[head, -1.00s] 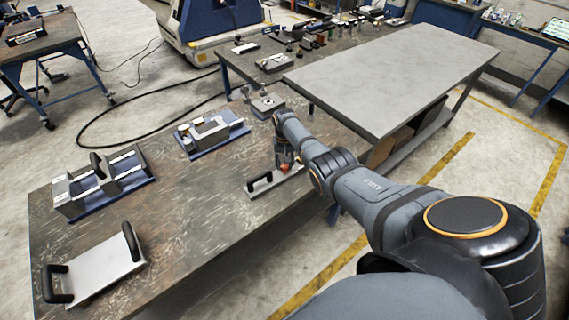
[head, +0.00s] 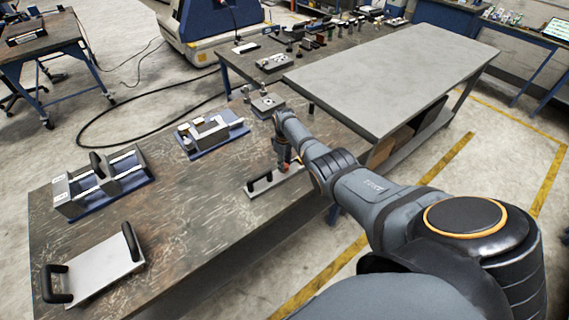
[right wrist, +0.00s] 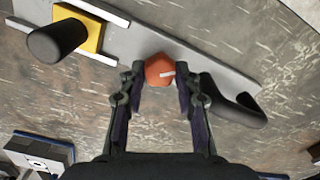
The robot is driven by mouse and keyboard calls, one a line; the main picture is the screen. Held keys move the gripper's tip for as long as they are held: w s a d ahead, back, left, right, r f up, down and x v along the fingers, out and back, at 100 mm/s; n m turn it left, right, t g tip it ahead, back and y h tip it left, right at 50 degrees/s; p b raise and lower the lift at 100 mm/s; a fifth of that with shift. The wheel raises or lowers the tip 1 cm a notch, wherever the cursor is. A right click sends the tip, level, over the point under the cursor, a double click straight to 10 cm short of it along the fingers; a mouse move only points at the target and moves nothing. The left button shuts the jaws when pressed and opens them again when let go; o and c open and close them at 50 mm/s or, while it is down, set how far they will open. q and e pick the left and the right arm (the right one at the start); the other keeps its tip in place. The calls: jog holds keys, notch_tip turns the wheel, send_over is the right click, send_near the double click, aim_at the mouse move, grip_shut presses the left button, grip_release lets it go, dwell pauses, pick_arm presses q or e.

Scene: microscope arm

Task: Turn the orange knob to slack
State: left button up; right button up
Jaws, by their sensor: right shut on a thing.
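The orange knob (right wrist: 159,71) sits on a long grey plate (right wrist: 215,72) in the right wrist view. A pale mark shows on the knob's face. My right gripper (right wrist: 160,84) is shut on the knob, with one finger on each side of it. In the head view my right gripper (head: 285,160) points down at the right end of the plate, and the knob is mostly hidden there. A black handle (right wrist: 235,105) stands on the plate beside the knob. My left gripper is not in view.
A yellow block (right wrist: 80,30) and a black cylinder (right wrist: 56,41) are at the plate's other end. On the dark workbench (head: 190,190) stand blue-based fixtures (head: 212,133) and a metal plate with black handles (head: 100,268). A grey table (head: 390,75) stands behind my right arm.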

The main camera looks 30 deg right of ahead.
jog(key=n, duration=0.5)
jog(key=shift+n, duration=2.5)
jog(key=o, duration=1.1)
jog(key=shift+o, duration=0.2)
jog(key=shift+r, duration=0.1)
notch_tip(320, 180, up, 12)
jog(key=shift+f, duration=0.2)
